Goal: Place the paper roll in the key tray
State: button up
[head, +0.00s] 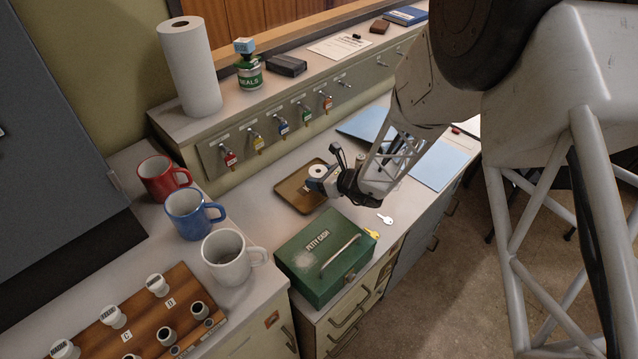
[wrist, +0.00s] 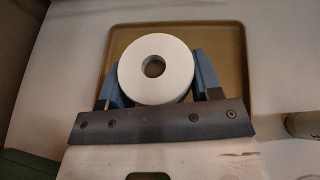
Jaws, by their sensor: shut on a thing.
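The paper roll (head: 317,171) is a small white ring with a dark centre hole. It also shows in the wrist view (wrist: 176,59), its round face towards the camera. My gripper (head: 321,180) is shut on it, with a blue finger on each side in the wrist view (wrist: 158,76). The key tray (head: 291,188) is a shallow brown tray on the counter. In the wrist view, the roll lies within the tray's outline (wrist: 230,48). I cannot tell whether the roll touches the tray floor. My gripper hides the tray's right side in the head view.
A green petty cash box (head: 300,262) stands in front of the tray. A row of hanging keys (head: 283,126) is behind. Mugs (head: 229,258) stand at left. A cylinder (wrist: 303,125) shows at right in the wrist view.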

jog(key=shift+f, duration=1.25)
jog(key=shift+f, duration=0.1)
jog(key=o, duration=0.9)
jog(key=shift+o, duration=0.2)
jog(key=shift+v, duration=6.05)
